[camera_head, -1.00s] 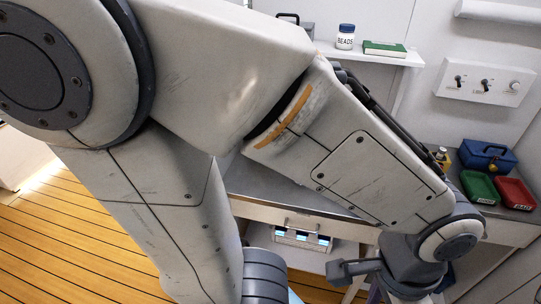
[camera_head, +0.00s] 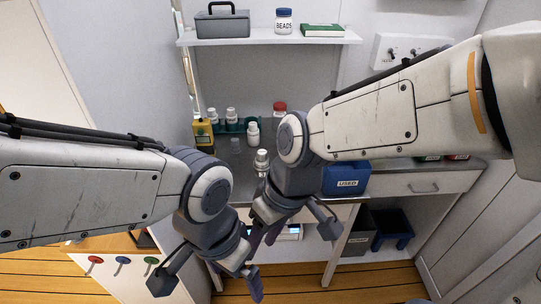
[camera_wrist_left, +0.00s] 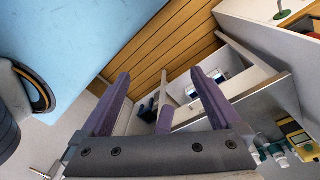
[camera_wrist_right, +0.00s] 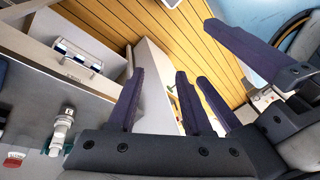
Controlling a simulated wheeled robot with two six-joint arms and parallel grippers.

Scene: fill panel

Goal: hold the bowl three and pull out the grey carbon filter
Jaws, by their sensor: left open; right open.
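The grey carbon filter and bowl three cannot be made out in any view. A white panel with a red, a blue and a green round handle (camera_head: 122,260) shows at the lower left in the head view. My left gripper (camera_head: 205,276) is open and empty, to the right of these handles; its spread fingers also fill the left wrist view (camera_wrist_left: 160,75). My right gripper (camera_head: 288,226) is open and empty, just above and right of the left one, in front of the workbench. In the right wrist view (camera_wrist_right: 160,72) the left gripper's fingers appear close beside it.
White bottles (camera_head: 253,133) and a yellow meter (camera_head: 203,134) stand on the bench. A blue case labelled USED (camera_head: 347,178) is at its right. Above is a shelf (camera_head: 260,38) with a grey toolbox (camera_head: 221,22), a BEADS jar (camera_head: 284,20) and a green book (camera_head: 322,30). The two grippers are close together.

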